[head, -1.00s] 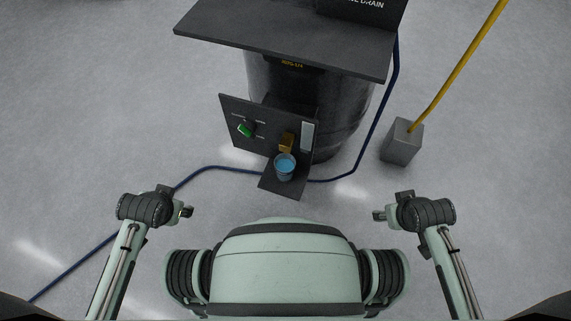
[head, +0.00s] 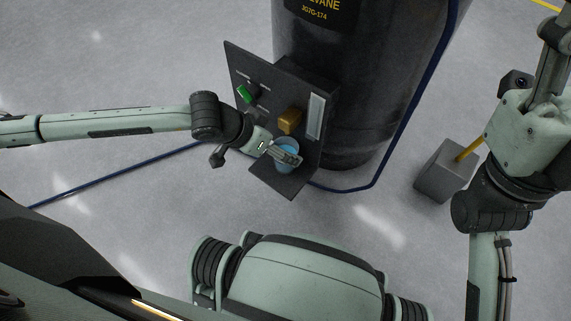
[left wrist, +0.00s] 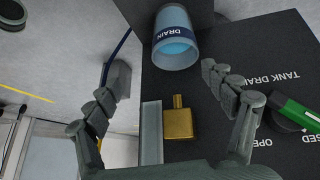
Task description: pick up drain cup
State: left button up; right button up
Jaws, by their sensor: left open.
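The drain cup (head: 287,153) stands on the small dark shelf (head: 284,184) at the foot of the drain panel, below a brass spout (head: 290,121). In the left wrist view the cup (left wrist: 176,38) is clear with a dark "DRAIN" band and blue liquid inside. My left gripper (head: 284,152) is at the cup in the head view and partly covers it. In the left wrist view its fingers (left wrist: 165,83) are spread and empty, with the cup ahead, beyond the fingertips. The fingers of my right gripper are not visible.
The panel (head: 270,85) carries a green-handled valve (head: 247,93) and a sight strip (head: 316,116). The dark drum (head: 365,90) stands behind it. A blue hose (head: 408,125) runs along the floor. A grey block (head: 447,170) with a yellow pole stands at right.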

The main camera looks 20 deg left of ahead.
aim_at(285, 149)
pick_arm(q)
jog(key=shift+m+y, duration=0.3)
jog(key=shift+m, duration=0.1)
jog(key=w+f, duration=0.1)
jog(key=f, duration=0.1)
jog(key=w+f+b, duration=0.1)
jog(key=f, duration=0.1)
jog(key=w+f+b, duration=0.1)
jog(key=w+f, duration=0.1)
jog(key=f, duration=0.1)
jog(key=shift+d, duration=0.15)
jog(key=c, duration=1.4)
jog(key=shift+r, duration=0.1)
